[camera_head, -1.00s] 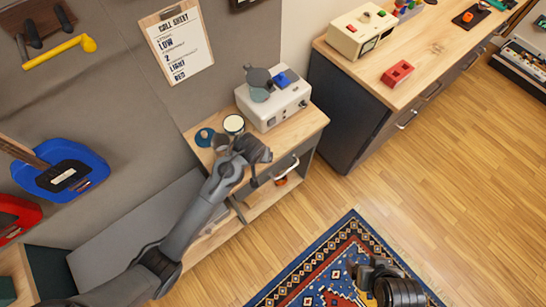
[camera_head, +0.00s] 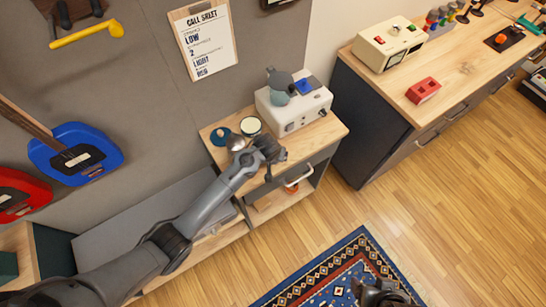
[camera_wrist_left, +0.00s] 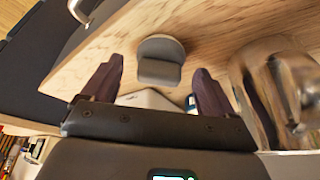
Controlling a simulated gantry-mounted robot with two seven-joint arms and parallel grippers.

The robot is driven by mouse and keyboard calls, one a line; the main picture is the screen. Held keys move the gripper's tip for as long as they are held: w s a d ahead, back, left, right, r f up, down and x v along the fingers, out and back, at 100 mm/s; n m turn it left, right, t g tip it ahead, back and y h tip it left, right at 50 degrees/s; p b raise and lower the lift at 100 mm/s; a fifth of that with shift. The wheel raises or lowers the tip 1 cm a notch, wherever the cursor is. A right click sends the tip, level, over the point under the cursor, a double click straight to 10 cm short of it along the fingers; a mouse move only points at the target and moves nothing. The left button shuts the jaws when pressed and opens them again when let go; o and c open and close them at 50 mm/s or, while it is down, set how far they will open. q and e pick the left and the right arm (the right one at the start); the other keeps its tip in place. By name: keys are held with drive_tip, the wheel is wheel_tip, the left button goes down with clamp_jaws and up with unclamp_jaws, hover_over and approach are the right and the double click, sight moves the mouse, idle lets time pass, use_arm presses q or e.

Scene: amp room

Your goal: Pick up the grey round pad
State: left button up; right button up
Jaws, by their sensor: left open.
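The grey round pad (camera_wrist_left: 160,48) shows in the left wrist view, on the pale wooden top, between my left gripper's fingertips in the picture. A gap seems to remain between it and the fingers. My left gripper (camera_wrist_left: 155,78) is open with nothing between its dark fingers. In the head view my left gripper (camera_head: 272,152) is over the front part of the small cabinet's wooden top (camera_head: 318,134). There the gripper hides the spot where the pad seems to lie.
A shiny metal cup (camera_wrist_left: 285,85) is close beside the right finger. A white box (camera_head: 290,112) carrying round parts and a blue piece stands behind. A cream-topped tin (camera_head: 251,125) and a blue round item (camera_head: 221,136) are left of it. A handle (camera_head: 298,177) sticks out in front.

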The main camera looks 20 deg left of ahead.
use_arm(q)
drive_tip(key=shift+x, duration=0.85)
drive_tip(key=c, duration=1.2)
drive_tip(key=shift+o, duration=0.2)
drive_tip(key=shift+r, duration=0.1)
